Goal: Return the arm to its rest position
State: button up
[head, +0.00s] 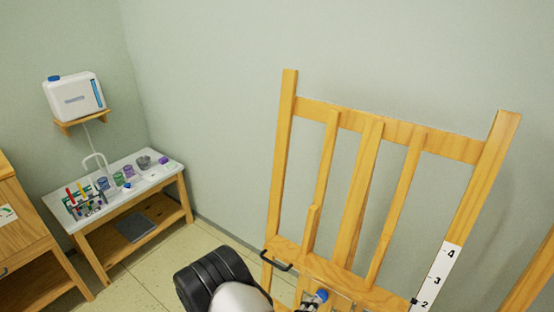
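Part of my arm, a black ribbed joint with a pale grey link, shows at the bottom centre of the head view, in front of the easel's lower left side. My gripper is not in view, so its fingers and anything in them cannot be seen. The wooden easel (354,205) stands upright against the wall, to the right of my arm in the picture.
A black handle (277,262) and a small blue-topped item (320,296) show low on the easel. A number strip (437,278) runs up its right side. At left, a white-topped table (146,181) holds cups and a rack; a wooden cabinet (26,226) stands nearby.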

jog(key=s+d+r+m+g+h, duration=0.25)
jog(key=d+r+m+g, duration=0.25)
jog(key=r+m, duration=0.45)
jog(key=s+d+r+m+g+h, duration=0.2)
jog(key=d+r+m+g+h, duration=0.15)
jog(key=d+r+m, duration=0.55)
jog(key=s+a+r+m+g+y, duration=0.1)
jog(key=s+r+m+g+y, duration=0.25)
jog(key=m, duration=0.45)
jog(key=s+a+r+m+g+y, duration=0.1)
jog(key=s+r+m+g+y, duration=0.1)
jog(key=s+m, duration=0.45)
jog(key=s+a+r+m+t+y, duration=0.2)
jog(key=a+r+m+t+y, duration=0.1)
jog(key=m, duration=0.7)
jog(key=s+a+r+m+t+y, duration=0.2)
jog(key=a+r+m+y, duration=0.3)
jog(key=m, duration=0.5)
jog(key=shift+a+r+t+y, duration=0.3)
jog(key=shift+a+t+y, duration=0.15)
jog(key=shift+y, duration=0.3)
